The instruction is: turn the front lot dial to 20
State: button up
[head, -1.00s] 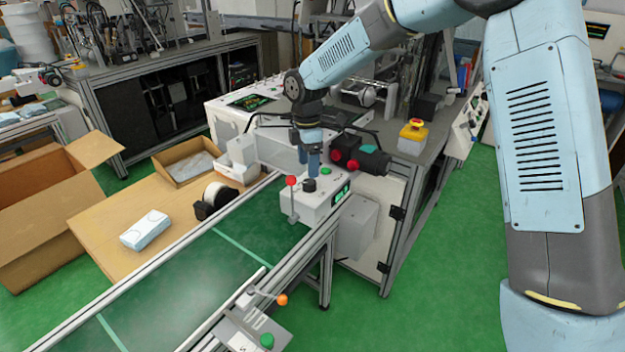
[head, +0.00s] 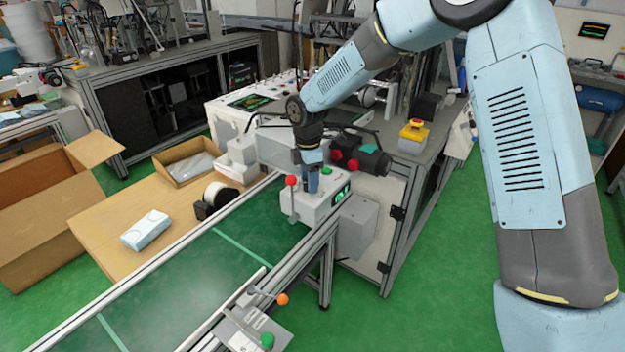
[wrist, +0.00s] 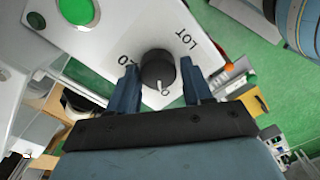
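The front lot dial (wrist: 158,72) is a black round knob with a white pointer mark, on a white panel marked LOT, seen in the wrist view. In the head view my gripper (head: 311,183) is down at the white control box (head: 325,205), and hides the dial.
A lever with a red ball (head: 291,181) stands left of the gripper on the box. A green button (head: 327,170) is just behind, also in the wrist view (wrist: 77,10). Red-knobbed black parts (head: 345,158) are close at the right. The conveyor (head: 215,260) runs in front.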

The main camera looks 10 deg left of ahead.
jog(key=c, duration=0.6)
jog(key=shift+w+d+f, duration=0.1)
jog(key=shift+d, duration=0.4)
jog(key=shift+a, duration=0.4)
jog(key=shift+c, duration=0.2)
jog(key=shift+s+a+m, duration=0.15)
jog(key=shift+s+m, duration=0.1)
jog(key=shift+m, duration=0.45)
jog(key=m, duration=0.7)
jog(key=shift+m, duration=0.4)
jog(key=m, duration=0.5)
jog(key=shift+s+y, duration=0.15)
jog(key=shift+y, duration=0.15)
jog(key=m, duration=0.5)
jog(key=shift+m, duration=0.5)
